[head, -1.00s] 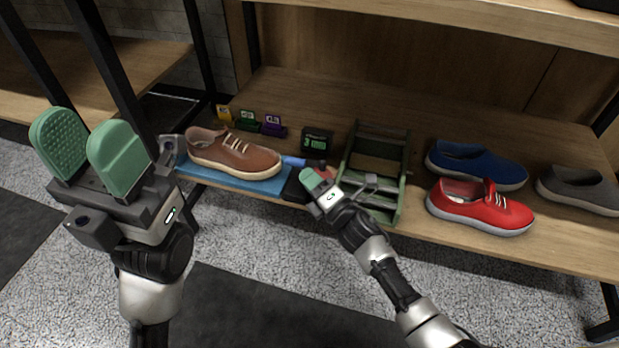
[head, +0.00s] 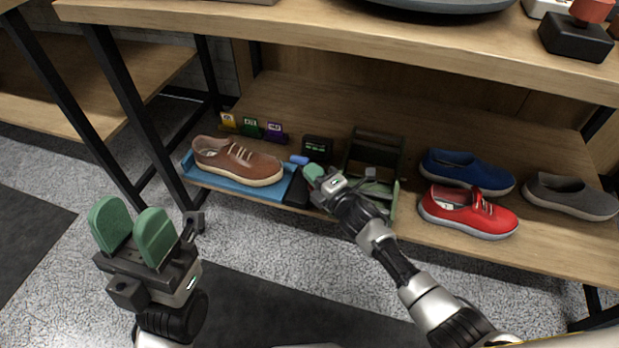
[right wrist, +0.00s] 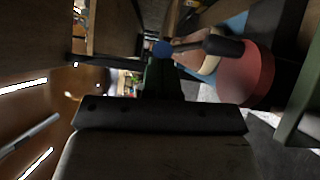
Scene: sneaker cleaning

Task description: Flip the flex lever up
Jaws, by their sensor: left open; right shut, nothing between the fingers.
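A lever with a blue tip (head: 299,160) sticks out beside the toe of the brown shoe (head: 238,161), which rests on a blue tray (head: 190,169). In the right wrist view, its blue tip (right wrist: 163,47) and dark shaft (right wrist: 222,46) lie roughly crosswise above a rounded red part (right wrist: 246,76). My right gripper (head: 314,173) is shut and empty, close below and right of the blue tip; I cannot tell whether they touch. Its green finger (right wrist: 160,76) points toward the tip in the wrist view. My left gripper (head: 133,232) is open and empty, in front of the shelf.
A green rack (head: 378,150) stands right of my right gripper. Red (head: 467,213), blue (head: 465,172) and grey (head: 570,196) shoes sit farther right. A small black display box (head: 317,149) and coloured cards (head: 250,127) stand behind. The upper shelf (head: 330,40) overhangs.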

